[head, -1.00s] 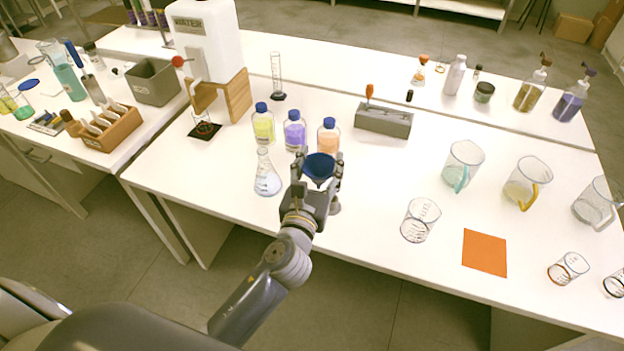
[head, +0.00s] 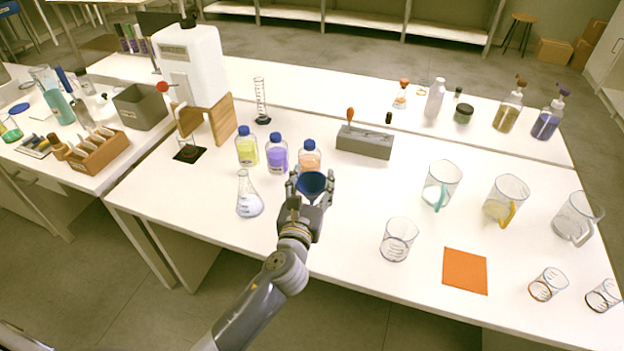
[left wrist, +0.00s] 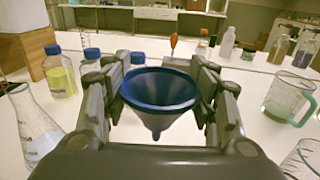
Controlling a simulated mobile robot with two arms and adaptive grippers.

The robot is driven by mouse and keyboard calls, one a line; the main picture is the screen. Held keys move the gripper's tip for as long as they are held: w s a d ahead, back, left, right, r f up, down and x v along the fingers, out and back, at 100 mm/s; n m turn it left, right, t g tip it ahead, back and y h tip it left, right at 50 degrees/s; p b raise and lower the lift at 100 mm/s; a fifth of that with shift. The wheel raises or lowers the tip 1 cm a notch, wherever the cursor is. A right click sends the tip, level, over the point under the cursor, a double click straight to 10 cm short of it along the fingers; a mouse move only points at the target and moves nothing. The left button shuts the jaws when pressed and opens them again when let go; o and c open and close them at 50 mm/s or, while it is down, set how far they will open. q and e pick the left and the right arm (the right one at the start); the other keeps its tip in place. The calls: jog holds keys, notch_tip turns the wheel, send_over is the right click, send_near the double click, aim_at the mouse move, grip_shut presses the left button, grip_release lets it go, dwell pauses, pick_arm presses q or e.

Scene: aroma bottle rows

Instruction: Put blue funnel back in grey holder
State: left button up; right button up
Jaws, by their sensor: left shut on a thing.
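The blue funnel (head: 312,184) is held upright in my left gripper (head: 310,190), above the front part of the white table. In the left wrist view the funnel (left wrist: 158,95) sits between the two fingers of the left gripper (left wrist: 160,100), its spout pointing down. The grey holder (head: 364,142) is a long block behind and to the right of the gripper, apart from it. An orange-handled tool (head: 350,116) stands in its left part, and a small dark piece (head: 388,119) shows at its right end. My right gripper is not in view.
Yellow (head: 247,152), purple (head: 277,158) and orange (head: 309,158) bottles stand close behind and left of the gripper. A conical flask (head: 248,198) is on its left. A glass beaker (head: 397,240) and an orange mat (head: 465,271) lie right. The table between gripper and holder's right side is clear.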

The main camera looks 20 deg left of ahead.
aim_at(310, 200)
pick_arm(q)
notch_tip(310, 200, down, 2)
jog(key=shift+f+b, duration=0.15)
jog(key=shift+b, duration=0.45)
jog(key=shift+f+b, duration=0.6)
jog(key=shift+f, duration=0.3)
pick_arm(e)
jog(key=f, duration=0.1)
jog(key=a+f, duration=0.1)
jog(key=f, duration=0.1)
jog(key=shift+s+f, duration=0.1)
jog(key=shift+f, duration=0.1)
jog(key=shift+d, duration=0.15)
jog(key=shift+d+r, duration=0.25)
pick_arm(q)
jog(key=shift+p, duration=0.3)
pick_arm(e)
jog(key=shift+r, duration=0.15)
